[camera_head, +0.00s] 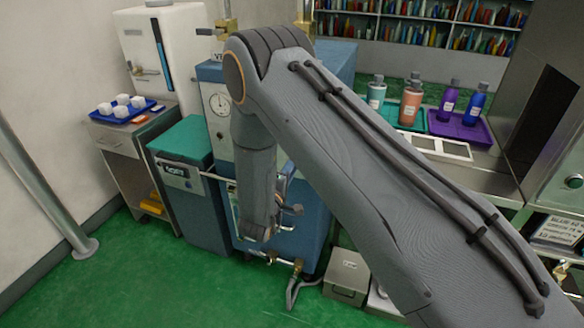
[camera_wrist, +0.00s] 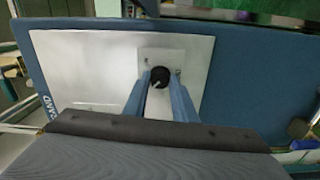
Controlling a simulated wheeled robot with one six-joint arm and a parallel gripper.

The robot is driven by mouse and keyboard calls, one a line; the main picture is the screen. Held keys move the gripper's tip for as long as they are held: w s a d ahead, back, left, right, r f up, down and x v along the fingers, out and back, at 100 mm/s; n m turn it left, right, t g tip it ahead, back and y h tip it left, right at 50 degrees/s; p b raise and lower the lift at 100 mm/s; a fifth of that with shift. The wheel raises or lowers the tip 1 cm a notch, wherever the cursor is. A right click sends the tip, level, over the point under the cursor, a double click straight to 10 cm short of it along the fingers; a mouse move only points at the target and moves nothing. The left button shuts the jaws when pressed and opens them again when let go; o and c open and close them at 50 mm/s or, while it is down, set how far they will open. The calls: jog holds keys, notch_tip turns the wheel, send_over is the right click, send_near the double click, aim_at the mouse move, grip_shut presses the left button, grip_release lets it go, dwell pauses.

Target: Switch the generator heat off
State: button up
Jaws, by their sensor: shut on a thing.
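The generator (camera_head: 308,232) is a blue cabinet with a round dial gauge (camera_head: 220,104) on its upper part, left of centre in the head view. In the wrist view a black round knob (camera_wrist: 159,77) with a white mark sits on a pale metal plate (camera_wrist: 90,70) on the blue panel. My gripper (camera_wrist: 160,84) has its two blue fingers either side of the knob, shut on it. The exact direction of the knob's mark is too small to read surely. In the head view my arm hides the knob and the fingertips.
Brass valves and a hose (camera_head: 296,288) are low on the generator's front. A grey box (camera_head: 347,272) stands on the floor at right. Green floor is clear at front left.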

jog(key=o, duration=1)
jog(key=shift+o, duration=0.2)
jog(key=b+v, duration=0.1)
jog(key=v, duration=0.7)
jog(key=shift+b, duration=0.3)
jog(key=shift+w, duration=0.15)
